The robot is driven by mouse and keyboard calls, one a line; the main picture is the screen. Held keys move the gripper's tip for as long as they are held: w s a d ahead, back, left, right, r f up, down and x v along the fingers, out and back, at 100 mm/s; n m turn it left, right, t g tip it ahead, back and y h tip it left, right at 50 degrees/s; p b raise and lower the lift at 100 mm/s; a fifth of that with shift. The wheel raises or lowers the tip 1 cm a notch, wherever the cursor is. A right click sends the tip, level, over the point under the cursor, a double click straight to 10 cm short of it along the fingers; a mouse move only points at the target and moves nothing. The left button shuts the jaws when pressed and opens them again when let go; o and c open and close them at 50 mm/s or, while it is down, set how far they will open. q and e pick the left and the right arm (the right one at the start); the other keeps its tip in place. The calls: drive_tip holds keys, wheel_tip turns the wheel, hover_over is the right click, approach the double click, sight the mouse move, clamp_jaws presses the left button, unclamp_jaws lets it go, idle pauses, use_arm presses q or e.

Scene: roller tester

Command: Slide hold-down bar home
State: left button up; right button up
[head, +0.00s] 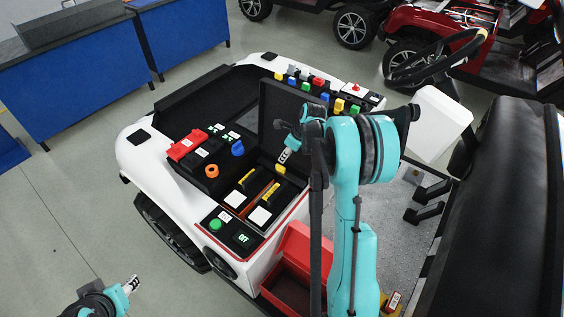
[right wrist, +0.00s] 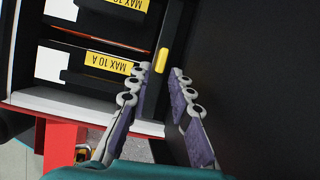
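A small yellow tab (right wrist: 161,60) sits on a dark strip that looks like the hold-down bar (right wrist: 171,22), beside the two "MAX 10 A" slots. The tab also shows in the head view (head: 280,169), just below my right gripper (head: 286,156). In the right wrist view, my right gripper (right wrist: 162,71) has its two fingers apart, with the tab in line with the gap at their tips. I cannot tell if they touch the bar.
The slots (head: 255,200) lie beside a red-topped battery (head: 188,146) and a panel with a green button (head: 215,224). A black upright panel (head: 283,110) stands behind my right gripper. A red bin (head: 296,250) is below. Blue benches (head: 70,80) stand at the upper left.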

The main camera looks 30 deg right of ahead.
sight(280, 166)
drive_tip(key=shift+m, duration=0.5)
drive_tip(key=b+x, duration=0.1)
drive_tip(key=x, duration=0.4)
drive_tip(key=b+x, duration=0.1)
drive_tip(key=x, duration=0.2)
drive_tip(key=shift+w+d+f+b, duration=0.1)
drive_tip(key=shift+d+f+b, duration=0.2)
drive_tip(key=shift+d, duration=0.05)
drive_tip(key=shift+c, duration=0.3)
clamp_jaws()
